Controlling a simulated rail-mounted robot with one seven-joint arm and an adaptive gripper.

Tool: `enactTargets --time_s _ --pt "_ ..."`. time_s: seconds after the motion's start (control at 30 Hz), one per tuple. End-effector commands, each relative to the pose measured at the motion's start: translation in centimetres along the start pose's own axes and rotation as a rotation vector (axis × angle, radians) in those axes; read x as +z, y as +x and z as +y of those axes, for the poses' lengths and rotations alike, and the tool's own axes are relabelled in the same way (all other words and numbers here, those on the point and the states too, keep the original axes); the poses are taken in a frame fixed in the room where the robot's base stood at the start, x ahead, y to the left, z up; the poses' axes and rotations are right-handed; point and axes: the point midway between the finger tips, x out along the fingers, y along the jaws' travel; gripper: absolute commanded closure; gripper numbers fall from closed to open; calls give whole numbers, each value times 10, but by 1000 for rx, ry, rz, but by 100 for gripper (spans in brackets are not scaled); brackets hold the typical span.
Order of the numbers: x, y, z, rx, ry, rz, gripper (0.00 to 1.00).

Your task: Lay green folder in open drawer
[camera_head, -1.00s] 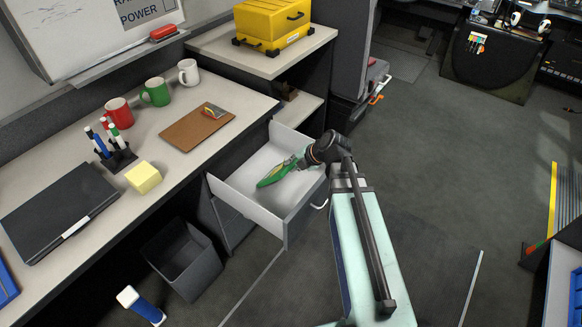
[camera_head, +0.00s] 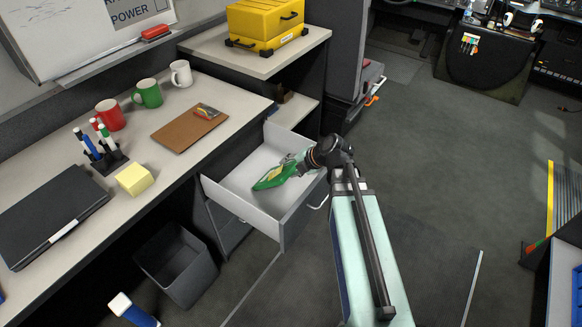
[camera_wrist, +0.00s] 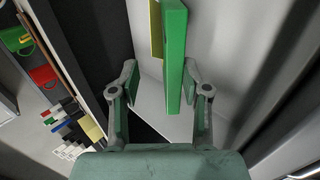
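The green folder (camera_head: 268,180), with a yellowish part, is inside the open white drawer (camera_head: 238,200) under the desk. In the wrist view the folder (camera_wrist: 175,60) shows narrow edge-on, between my two fingers. My gripper (camera_head: 294,162) reaches into the drawer from the right; in the wrist view my gripper (camera_wrist: 163,95) has its fingers spread apart. A clear gap lies between the left finger and the folder, and the folder is close to the right finger. Whether the folder touches the right finger or rests fully on the drawer floor I cannot tell.
The desk (camera_head: 150,178) left of the drawer carries a brown clipboard (camera_head: 180,136), mugs, a pen holder and a black laptop (camera_head: 48,215). A dark bin (camera_head: 178,265) stands below. A yellow case (camera_head: 265,25) sits on the shelf behind. Open floor lies to the right.

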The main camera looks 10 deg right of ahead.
Motion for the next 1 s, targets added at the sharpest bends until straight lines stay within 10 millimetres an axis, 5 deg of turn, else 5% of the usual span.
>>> enactTargets --time_s 0.37,1.0 --pt "0 -8 0 0 0 -1 54" --pt "0 -110 0 1 0 -2 54"
